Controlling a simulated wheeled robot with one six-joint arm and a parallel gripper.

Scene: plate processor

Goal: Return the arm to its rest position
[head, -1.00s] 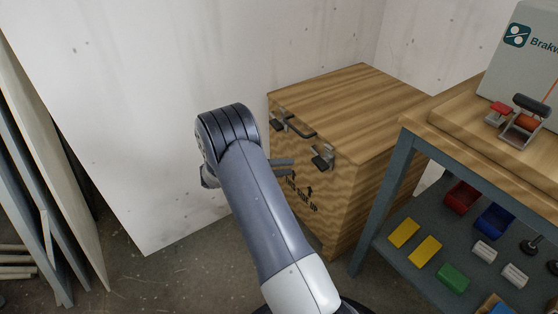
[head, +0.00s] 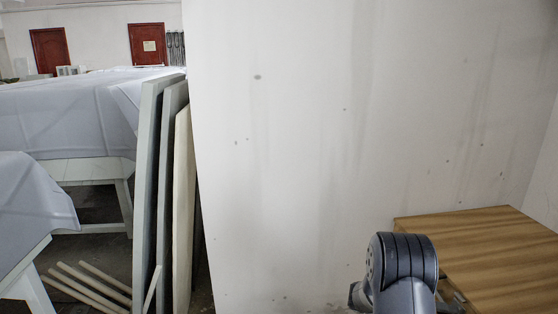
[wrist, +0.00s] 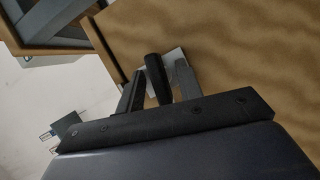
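My gripper is mostly cut off or hidden there, with only a dark part beside the arm.
Tall panels (head: 160,180) lean left of the pale wall (head: 300,130), with loose rods (head: 85,285) on the floor. Cloth-covered tables (head: 70,120) stand further left. A grey-framed bench (wrist: 60,35) shows at the wrist view's upper left.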

